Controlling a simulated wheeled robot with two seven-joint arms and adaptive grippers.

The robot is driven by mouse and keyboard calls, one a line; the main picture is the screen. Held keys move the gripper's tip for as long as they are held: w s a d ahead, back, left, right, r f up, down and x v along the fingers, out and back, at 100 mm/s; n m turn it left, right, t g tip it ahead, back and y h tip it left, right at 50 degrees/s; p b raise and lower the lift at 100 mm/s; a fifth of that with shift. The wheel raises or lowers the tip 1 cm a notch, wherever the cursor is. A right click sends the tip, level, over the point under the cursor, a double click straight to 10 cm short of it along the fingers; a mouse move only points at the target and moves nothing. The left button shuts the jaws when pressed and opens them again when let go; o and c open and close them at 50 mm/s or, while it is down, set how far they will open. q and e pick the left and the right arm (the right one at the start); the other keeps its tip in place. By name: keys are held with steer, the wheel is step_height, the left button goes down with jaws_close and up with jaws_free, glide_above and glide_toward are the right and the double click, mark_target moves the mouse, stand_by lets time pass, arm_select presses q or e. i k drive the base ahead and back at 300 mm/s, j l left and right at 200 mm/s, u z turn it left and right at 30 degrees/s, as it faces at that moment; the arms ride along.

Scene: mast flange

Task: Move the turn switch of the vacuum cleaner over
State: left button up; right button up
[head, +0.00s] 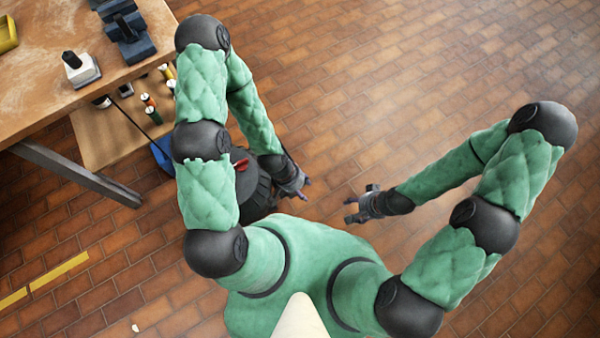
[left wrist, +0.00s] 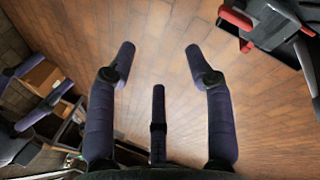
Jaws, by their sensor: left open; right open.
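The vacuum cleaner (head: 254,194) is a dark, rounded body with a red part on top (head: 239,163). In the head view it stands on the floor, partly hidden behind my left arm. Part of what looks like it, dark with red pieces (left wrist: 236,18), shows at the upper right of the left wrist view. I cannot tell which part is the turn switch. My left gripper (head: 303,190) is open and empty, just right of the vacuum cleaner; its spread fingers (left wrist: 159,62) show in the left wrist view. My right gripper (head: 352,208) is open and empty, farther right.
A wooden workbench (head: 40,100) with a dark vise (head: 128,38) and a small grey-and-black block (head: 80,69) stands at the upper left. Its lower shelf (head: 100,138) holds several small items. The brick floor (head: 400,80) is clear at the top and right.

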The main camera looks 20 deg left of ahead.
mark_target(241, 165)
steer(key=u, duration=0.35)
steer(key=j+u, duration=0.25)
steer(key=u, duration=0.15)
steer(key=j+u, duration=0.4)
steer(key=k+l, duration=0.05)
steer(key=l, duration=0.05)
